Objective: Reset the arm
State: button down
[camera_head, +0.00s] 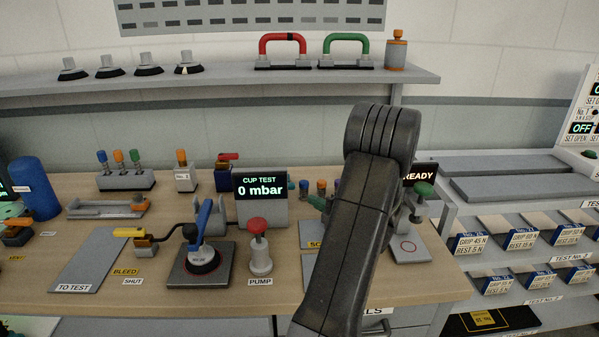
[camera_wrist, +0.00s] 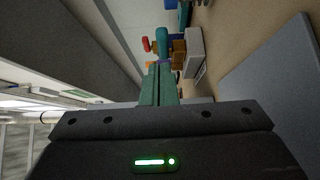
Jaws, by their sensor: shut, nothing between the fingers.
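My arm (camera_head: 362,210) rises in front of the right part of the bench in the head view and hides what is behind it. My gripper (camera_wrist: 158,68) shows in the wrist view as two teal fingers pressed together, with nothing between them. In the head view the gripper is mostly hidden behind the arm. Beyond the fingertips in the wrist view are blurred bench items, among them a teal upright piece (camera_wrist: 162,40) and a red one (camera_wrist: 145,44). I cannot tell whether the fingers touch anything.
The wooden bench (camera_head: 250,283) holds a suction cup with a blue lever (camera_head: 204,235), a red-knobbed pump (camera_head: 260,250) and a display (camera_head: 261,187) reading 0 mbar. A shelf (camera_head: 230,82) runs above. Labelled boxes (camera_head: 470,243) fill the right rack. Open air lies above the bench's left half.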

aim_at(290, 187)
jog(key=x, duration=0.7)
jog(key=shift+w+p, duration=0.1)
jog(key=shift+p, duration=0.3)
jog(key=shift+a+f+b, duration=0.15)
jog(key=shift+a+b, duration=0.05)
jog(key=shift+b, duration=0.3)
jog(key=shift+s+a+b, duration=0.35)
jog(key=shift+b, duration=0.3)
jog(key=shift+s+m+t+h+b, duration=0.1)
jog(key=shift+m+t+h+b, duration=0.2)
jog(key=shift+m+t+h, duration=0.15)
jog(key=shift+a, duration=0.1)
jog(key=shift+r+p, duration=0.25)
jog(key=shift+p, duration=0.15)
